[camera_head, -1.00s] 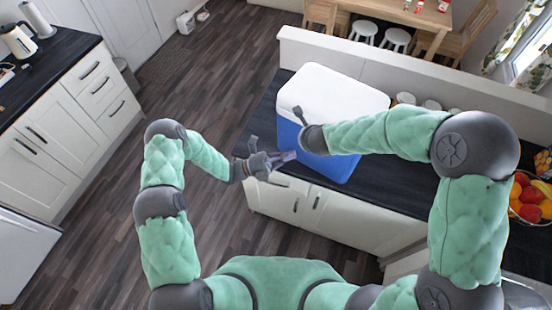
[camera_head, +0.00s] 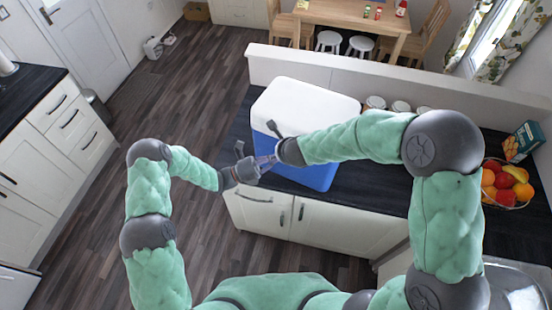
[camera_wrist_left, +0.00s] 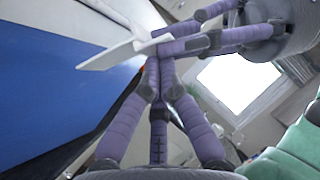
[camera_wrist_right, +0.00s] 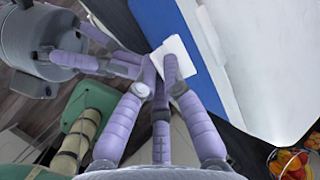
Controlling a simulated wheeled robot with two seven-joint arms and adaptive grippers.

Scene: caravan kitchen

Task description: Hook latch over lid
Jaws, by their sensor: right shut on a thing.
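The blue cooler (camera_head: 318,172) with its white lid (camera_head: 305,105) stands on the dark counter, lid down. A flat white latch piece (camera_wrist_right: 180,60) shows at the cooler's front side in the right wrist view. It also shows in the left wrist view (camera_wrist_left: 115,53), tilted out from the blue wall. My right gripper (camera_head: 268,160) is shut on this latch. My left gripper (camera_head: 252,166) is close beside it, below the lid's edge. Its fingers converge near the right fingers, whose tips partly hide them, so its grip is unclear. The latch is too small to make out in the head view.
White jars (camera_head: 398,106) stand behind the cooler by the low wall. A fruit basket (camera_head: 508,182) and a box (camera_head: 522,141) are on the counter's right. The wooden floor (camera_head: 195,110) left of the counter is open.

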